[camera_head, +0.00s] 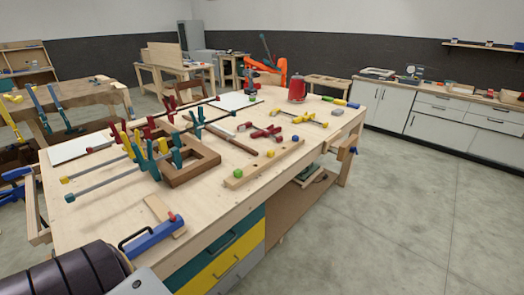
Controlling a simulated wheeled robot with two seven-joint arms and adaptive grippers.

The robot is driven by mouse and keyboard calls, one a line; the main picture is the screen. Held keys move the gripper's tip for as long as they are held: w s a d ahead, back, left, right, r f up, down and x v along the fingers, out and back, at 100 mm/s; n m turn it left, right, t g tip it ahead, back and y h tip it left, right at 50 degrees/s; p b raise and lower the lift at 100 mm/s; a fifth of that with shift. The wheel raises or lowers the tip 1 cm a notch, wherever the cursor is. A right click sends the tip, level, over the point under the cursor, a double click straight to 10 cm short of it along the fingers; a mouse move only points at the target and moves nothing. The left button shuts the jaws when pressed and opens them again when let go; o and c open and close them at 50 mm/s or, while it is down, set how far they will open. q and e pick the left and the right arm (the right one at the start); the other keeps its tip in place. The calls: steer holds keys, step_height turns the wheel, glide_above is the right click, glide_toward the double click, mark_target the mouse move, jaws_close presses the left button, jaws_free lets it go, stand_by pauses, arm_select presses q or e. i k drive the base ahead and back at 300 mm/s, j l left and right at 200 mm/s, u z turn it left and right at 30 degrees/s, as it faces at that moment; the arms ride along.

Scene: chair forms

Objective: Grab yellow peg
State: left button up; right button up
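A small yellow peg (270,153) stands upright on a narrow wooden strip (254,170) on the workbench, near its front edge. A green peg (238,173) stands nearer to me on the strip, and a red peg (295,138) stands toward its far end. A small blue peg (279,138) shows beside the strip. Neither of my grippers can be made out. A dark ribbed part at the bottom left looks like a part of my own arm. Nothing visible touches the yellow peg.
The workbench (105,218) holds several bar clamps, a square wooden frame (190,160) left of the strip, and a red can (297,89) at the back. A blue tool (152,236) lies at the near corner. Open floor (400,210) lies right of the bench.

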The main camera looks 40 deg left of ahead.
mark_target(270, 153)
steer(key=i+l+u, duration=0.15)
steer(key=i+u, duration=0.25)
steer(key=i+l+u, duration=0.25)
steer(key=u, duration=0.15)
steer(key=i+l+u, duration=0.7)
steer(key=l+u, duration=0.15)
steer(key=i+l+u, duration=0.2)
steer(key=l, duration=0.3)
steer(key=l+u, duration=0.25)
steer(key=l, duration=0.2)
steer(key=i+l+u, duration=0.2)
steer(key=l, duration=0.35)
steer(key=k, duration=0.05)
